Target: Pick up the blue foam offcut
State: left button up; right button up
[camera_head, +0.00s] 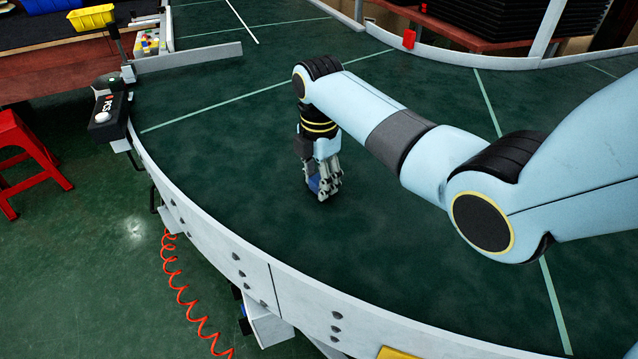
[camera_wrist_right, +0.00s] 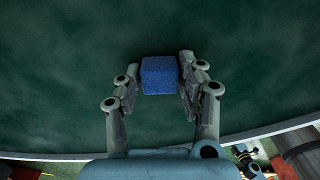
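The blue foam offcut (camera_wrist_right: 159,75) is a small blue block. In the right wrist view it sits between the two fingertips of my right gripper (camera_wrist_right: 160,82), one finger close against each side. In the head view my right gripper (camera_head: 323,186) points straight down at the dark green belt (camera_head: 240,170). Part of the blue foam offcut (camera_head: 313,184) shows between its grey fingers, which hide the rest. The offcut is at or very near the belt surface; I cannot tell if it touches. My left gripper is not in view.
A pale rail (camera_head: 215,245) edges the curved belt. A black box (camera_head: 108,118) stands at its left edge. A red stool (camera_head: 25,155) and a yellow bin (camera_head: 91,17) are off the belt at left. The belt around the gripper is clear.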

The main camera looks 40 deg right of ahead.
jog(key=shift+c, duration=1.3)
